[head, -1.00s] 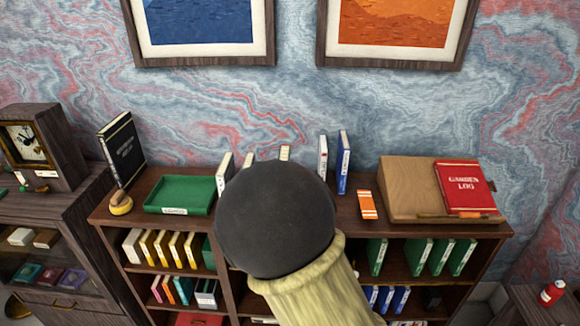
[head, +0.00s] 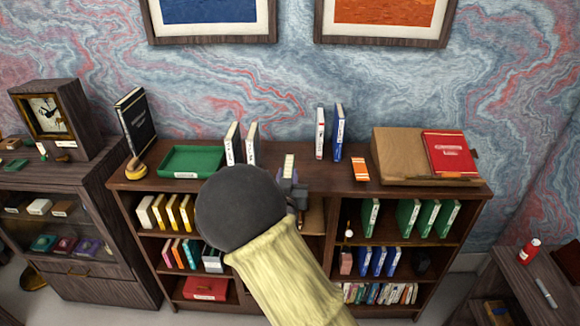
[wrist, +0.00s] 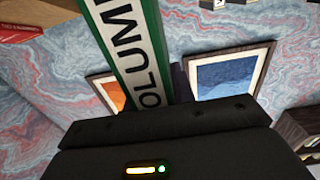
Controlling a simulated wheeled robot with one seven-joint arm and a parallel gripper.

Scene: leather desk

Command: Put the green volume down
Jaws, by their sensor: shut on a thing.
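The green volume (wrist: 135,45) fills the upper middle of the wrist view. Its white spine label with black capital letters and its green edges show. My gripper (wrist: 178,95) is shut on it, though the fingers are mostly hidden there. In the head view my gripper (head: 290,186) is at the middle of the bookcase top (head: 335,183), partly behind my round dark wrist. A pale narrow block shows just behind it; I cannot tell whether it is part of the held volume. Whether the volume touches the bookcase top is hidden.
Two white-spined books (head: 242,145) stand left of my gripper, beside a green tray (head: 192,161). A white book (head: 320,133) and a blue book (head: 338,133) stand right. An orange item (head: 359,169) and a sloped stand (head: 398,152) with a red book (head: 448,153) are further right.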

